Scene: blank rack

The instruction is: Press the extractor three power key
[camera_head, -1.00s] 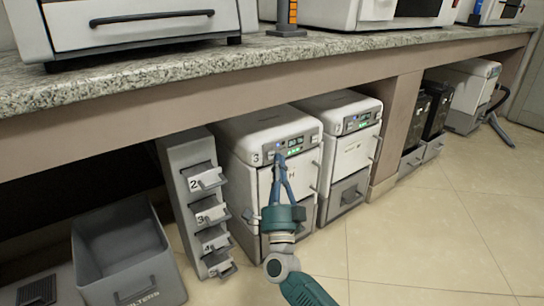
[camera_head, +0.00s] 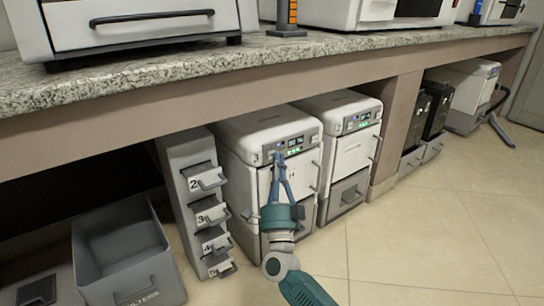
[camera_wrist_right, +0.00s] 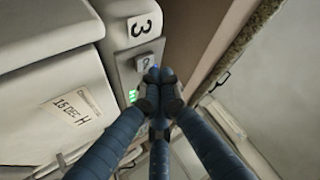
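Extractor three (camera_head: 245,136) is a white under-counter unit with a grey control panel on its upper front. In the right wrist view, its panel carries a "3" label (camera_wrist_right: 140,26) and green lights (camera_wrist_right: 133,96). My right gripper (camera_head: 279,156) reaches up from below, its blue fingers brought together at the tips with nothing between them. In the wrist view the fingertips (camera_wrist_right: 158,74) lie over the panel, just below a small marked key area (camera_wrist_right: 144,61). They cover part of the panel, and I cannot tell whether they touch it. My left gripper is not in view.
A similar white unit (camera_head: 338,103) stands close on the right. A grey rack of numbered drawers (camera_head: 183,152) stands on the left, beside a grey bin (camera_head: 128,274). The granite counter (camera_head: 175,70) overhangs from above.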

